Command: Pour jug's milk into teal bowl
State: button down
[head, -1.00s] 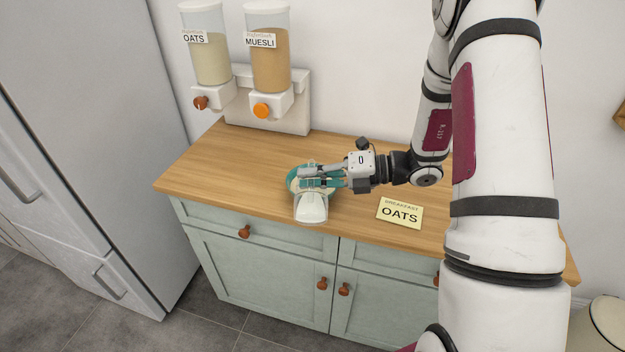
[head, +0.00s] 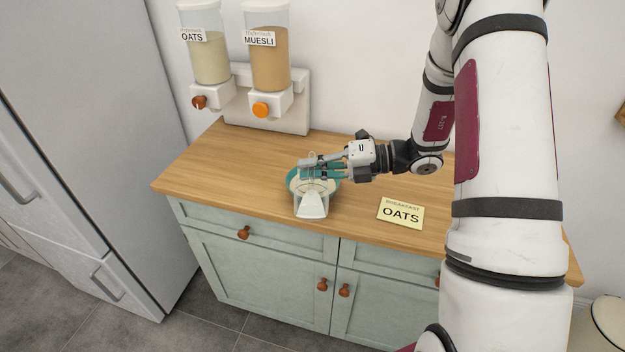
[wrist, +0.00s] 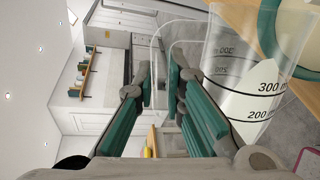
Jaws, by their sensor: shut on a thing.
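My gripper (head: 312,167) is above the counter, its fingers shut on the handle of a clear measuring jug (head: 311,205). In the wrist view the jug (wrist: 213,65) shows 200 and 300 marks, and its handle passes between my teal finger pads. The jug is tilted strongly, with white milk (wrist: 240,104) lying along its wall. The teal bowl (head: 291,186) is on the counter, partly hidden behind the jug and my fingers. Its rim (wrist: 268,28) shows beside the jug's mouth in the wrist view, with pale contents inside. I cannot make out a milk stream.
A yellow card reading OATS (head: 400,213) lies on the wooden counter (head: 230,165) to the right. Oats (head: 208,60) and muesli (head: 269,65) dispensers hang at the back left. A tall grey fridge (head: 80,130) stands left. The counter's left part is clear.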

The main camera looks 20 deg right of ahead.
aim_at(312, 183)
jog(key=shift+w+d+r+m+b, duration=0.25)
jog(key=shift+w+r+m, duration=0.15)
jog(key=shift+w, duration=0.15)
jog(key=shift+w+d+r+m+b, duration=0.1)
jog(key=shift+w+d+r+m, duration=0.15)
jog(key=shift+w+m, duration=0.25)
dwell(0.7)
jog(key=s+n, duration=0.1)
jog(key=s+a+f+p, duration=0.1)
jog(key=s, duration=0.1)
jog(key=s+f+n+p, duration=0.1)
jog(key=shift+s+a+n, duration=0.3)
jog(key=shift+a, duration=0.1)
jog(key=shift+a+f+n, duration=0.1)
jog(key=shift+f+n, duration=0.05)
jog(key=shift+n, duration=0.15)
